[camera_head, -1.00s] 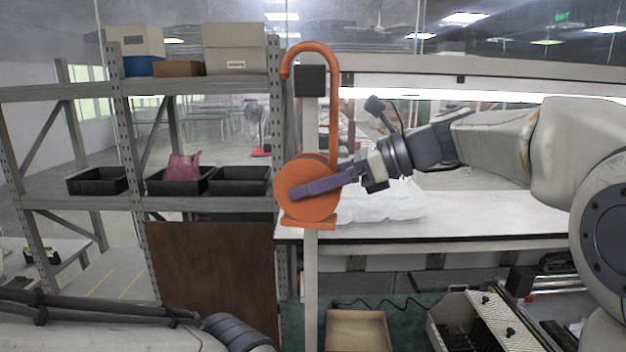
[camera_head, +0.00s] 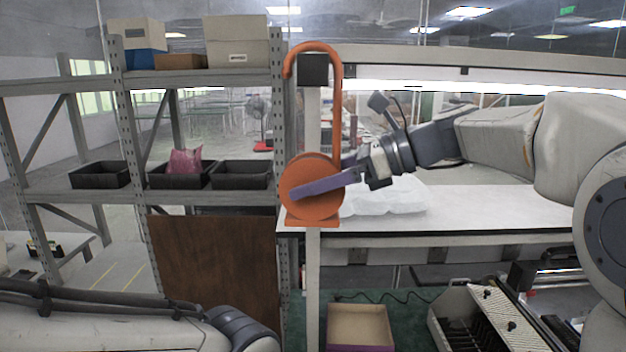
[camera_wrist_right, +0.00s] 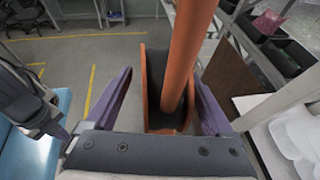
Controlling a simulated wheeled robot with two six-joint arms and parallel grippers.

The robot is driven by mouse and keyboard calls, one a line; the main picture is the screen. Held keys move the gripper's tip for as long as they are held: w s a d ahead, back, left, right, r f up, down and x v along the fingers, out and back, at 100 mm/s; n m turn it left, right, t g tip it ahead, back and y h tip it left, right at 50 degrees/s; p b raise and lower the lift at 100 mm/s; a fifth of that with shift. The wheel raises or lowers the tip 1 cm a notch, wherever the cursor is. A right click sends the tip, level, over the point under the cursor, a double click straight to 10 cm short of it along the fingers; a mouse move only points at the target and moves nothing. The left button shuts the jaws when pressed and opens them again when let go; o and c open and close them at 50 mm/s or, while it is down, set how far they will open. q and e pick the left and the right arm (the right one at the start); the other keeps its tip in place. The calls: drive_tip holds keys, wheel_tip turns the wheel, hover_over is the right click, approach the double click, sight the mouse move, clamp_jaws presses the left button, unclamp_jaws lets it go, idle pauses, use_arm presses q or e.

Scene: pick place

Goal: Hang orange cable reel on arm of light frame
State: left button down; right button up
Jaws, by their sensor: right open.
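The orange cable reel (camera_head: 311,186) is upright, its long hooked handle (camera_head: 336,110) rising above it. The hook arches over the black-ended arm (camera_head: 314,70) of the light frame (camera_head: 313,275); I cannot tell whether it bears on the arm. My right gripper (camera_head: 296,194) is open, with one purple finger across the reel's near face. In the right wrist view my two fingers (camera_wrist_right: 164,77) stand on either side of the reel (camera_wrist_right: 152,88), with gaps beside it. The far finger is hidden in the head view. My left gripper is not in view.
A grey shelf with black bins (camera_head: 100,174) and boxes (camera_head: 236,42) stands at the left. A white workbench (camera_head: 480,212) lies behind the frame. An open box (camera_head: 359,328) and a slotted crate (camera_head: 470,318) are on the floor below.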

drive_tip(key=b+v, duration=0.3)
drive_tip(key=v, duration=0.7)
drive_tip(key=d+f+n+h, duration=0.2)
drive_tip(key=f+n+h, duration=0.15)
drive_tip(key=f, duration=0.95)
drive_tip(key=d+f+n+h, duration=0.2)
drive_tip(key=f+h, duration=0.2)
drive_tip(key=f, duration=0.9)
drive_tip(key=s+d+f+n+h, duration=0.3)
drive_tip(key=s+f+n, duration=0.3)
drive_tip(key=f+n, duration=0.2)
drive_tip(key=s+d+f+n+h, duration=0.2)
drive_tip(key=s+f+n+h, duration=0.1)
drive_tip(key=s+f+n, duration=0.3)
drive_tip(key=s+a+f+n+g+y+b, duration=0.1)
drive_tip(key=s+a+f+n+g+b, duration=0.1)
drive_tip(key=s+a+f+n+b, duration=0.6)
drive_tip(key=s+a+f+b, duration=0.2)
drive_tip(key=s+a+b, duration=0.2)
drive_tip(key=a+b, duration=0.1)
drive_tip(key=shift+s+a+g+b, duration=0.2)
drive_tip(key=shift+s+g+b, duration=0.1)
drive_tip(key=shift+b, duration=0.45)
